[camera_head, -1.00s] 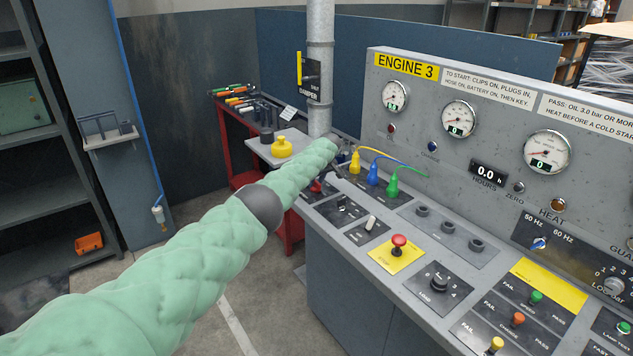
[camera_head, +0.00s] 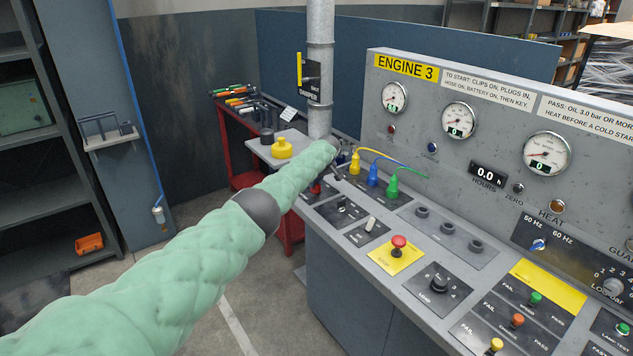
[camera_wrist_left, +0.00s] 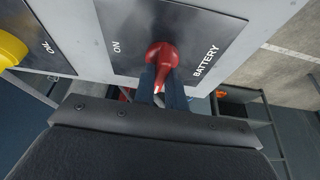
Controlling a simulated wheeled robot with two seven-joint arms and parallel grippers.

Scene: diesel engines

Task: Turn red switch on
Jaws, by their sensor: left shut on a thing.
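The red battery switch (camera_wrist_left: 162,56) sits on a dark plate marked ON and BATTERY in the left wrist view. My left gripper (camera_wrist_left: 161,85) has its two dark fingers shut on the red handle, one on each side. In the head view, a little of the red switch (camera_head: 316,188) shows at the near left end of the Engine 3 desk, mostly hidden by my green-sleeved left arm. My left gripper (camera_head: 332,176) is at that end, largely hidden. The switch's exact angle is hard to tell. My right gripper is not in view.
Yellow, blue and green plugs (camera_head: 373,175) with cables stand just right of the switch. A red stop button (camera_head: 398,245) and other knobs line the desk. A red tool cart (camera_head: 231,130) stands behind. Open floor lies left of the desk.

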